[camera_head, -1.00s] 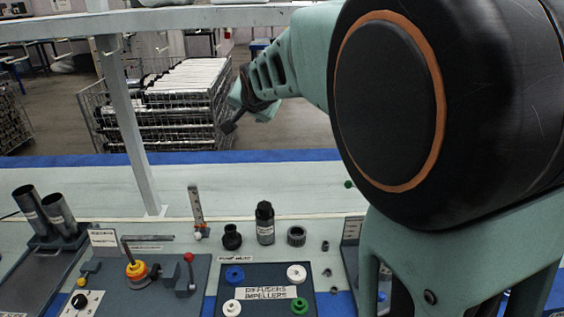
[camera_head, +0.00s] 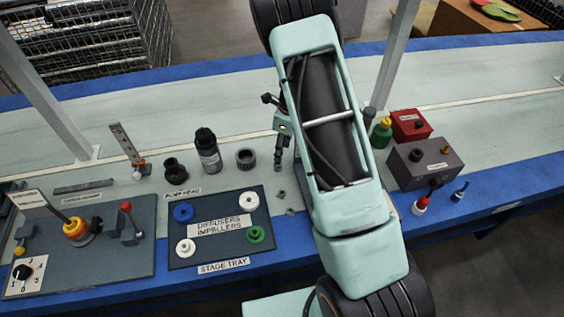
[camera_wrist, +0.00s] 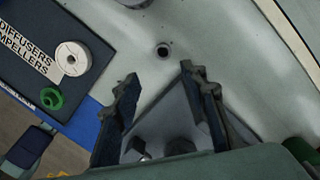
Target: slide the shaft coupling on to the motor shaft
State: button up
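My gripper (camera_head: 278,168) points down over the bench to the right of the pump head parts, partly behind my arm. In the wrist view its two fingers (camera_wrist: 160,78) are spread apart with nothing between their tips. A small dark ring-shaped piece with a hole (camera_wrist: 163,50), apparently the shaft coupling, stands on the pale bench just beyond the fingertips, untouched. A grey plate (camera_wrist: 170,112) with short cylindrical parts (camera_wrist: 180,146) lies behind the fingers; I cannot tell whether these include the motor shaft. My arm hides that area in the head view.
The stage tray (camera_head: 178,250) with coloured rings is left of my gripper. A black bottle (camera_head: 208,158) and dark ring (camera_head: 245,159) stand behind it. Small loose pieces (camera_head: 281,195) lie beside the tray. A grey box (camera_head: 425,165) and red box (camera_head: 410,125) are on the right.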

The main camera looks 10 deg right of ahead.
jog(key=b, duration=0.4)
send_over(278, 163)
jog(key=s, duration=0.2)
jog(key=f, duration=0.5)
jog(key=shift+s+d, duration=0.15)
jog(key=shift+s, duration=0.05)
jog(key=f+b, duration=0.1)
jog(key=w+f+b, duration=0.1)
jog(key=f, duration=0.1)
jog(key=f+b, duration=0.1)
jog(key=f, duration=0.1)
jog(key=shift+w+a+f, duration=0.2)
jog(key=shift+w+a, duration=0.05)
jog(key=shift+a, duration=0.1)
jog(key=shift+r, duration=0.15)
grip_shut()
